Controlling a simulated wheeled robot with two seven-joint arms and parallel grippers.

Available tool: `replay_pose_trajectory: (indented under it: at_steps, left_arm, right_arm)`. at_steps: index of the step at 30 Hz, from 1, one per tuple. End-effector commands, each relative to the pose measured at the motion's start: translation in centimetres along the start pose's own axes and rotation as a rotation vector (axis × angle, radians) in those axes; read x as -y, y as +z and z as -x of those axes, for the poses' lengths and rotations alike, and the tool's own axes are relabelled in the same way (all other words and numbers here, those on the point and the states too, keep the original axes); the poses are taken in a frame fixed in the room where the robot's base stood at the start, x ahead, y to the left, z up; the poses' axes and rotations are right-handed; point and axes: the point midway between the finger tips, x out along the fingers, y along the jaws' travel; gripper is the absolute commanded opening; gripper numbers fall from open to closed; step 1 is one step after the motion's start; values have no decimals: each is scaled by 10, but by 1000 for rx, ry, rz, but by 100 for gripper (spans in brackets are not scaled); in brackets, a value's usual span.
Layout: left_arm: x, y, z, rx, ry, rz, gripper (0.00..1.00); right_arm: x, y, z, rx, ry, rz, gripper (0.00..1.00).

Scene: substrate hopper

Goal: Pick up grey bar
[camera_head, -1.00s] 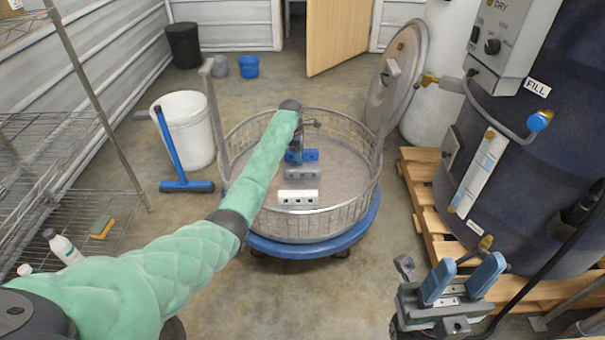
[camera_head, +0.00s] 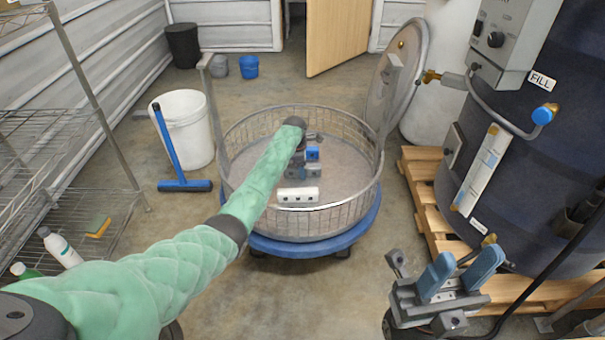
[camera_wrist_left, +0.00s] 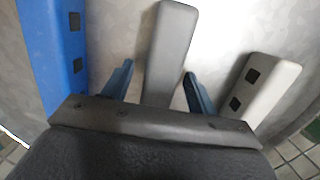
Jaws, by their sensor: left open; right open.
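The grey bar (camera_head: 306,171) lies in the round wire basket (camera_head: 337,207), between a blue bar (camera_head: 313,153) and a white bar (camera_head: 298,195). In the left wrist view the grey bar (camera_wrist_left: 171,50) runs between the two blue fingertips of my left gripper (camera_wrist_left: 154,80), with a gap on each side. My left gripper (camera_head: 299,158) is open over the bar, and in the head view it hides part of the grey and blue bars. My right gripper (camera_head: 456,275) is open and empty at the lower right, away from the basket.
In the left wrist view the blue bar (camera_wrist_left: 52,50) is left of the fingers and the white bar (camera_wrist_left: 262,90) right. The basket stands on a blue wheeled base (camera_head: 309,245). A dark tank (camera_head: 535,190) on a pallet is at right, a wire shelf (camera_head: 55,190) at left.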

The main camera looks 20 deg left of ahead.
Motion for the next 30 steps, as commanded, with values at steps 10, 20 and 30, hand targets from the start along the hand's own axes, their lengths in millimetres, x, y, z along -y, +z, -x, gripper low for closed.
replay_pose_trajectory:
  at_steps: [10,20,30]
  left_arm:
    - [0,0,1,0,1,-1,23]
    - [0,1,2,1,1,-1,6]
    - [-1,9,50,3,3,-2,6]
  right_arm:
    - [0,0,-1,1,0,1,41]
    - [-1,0,-1,2,-1,2,41]
    - [-4,-1,-18,4,-20,40,41]
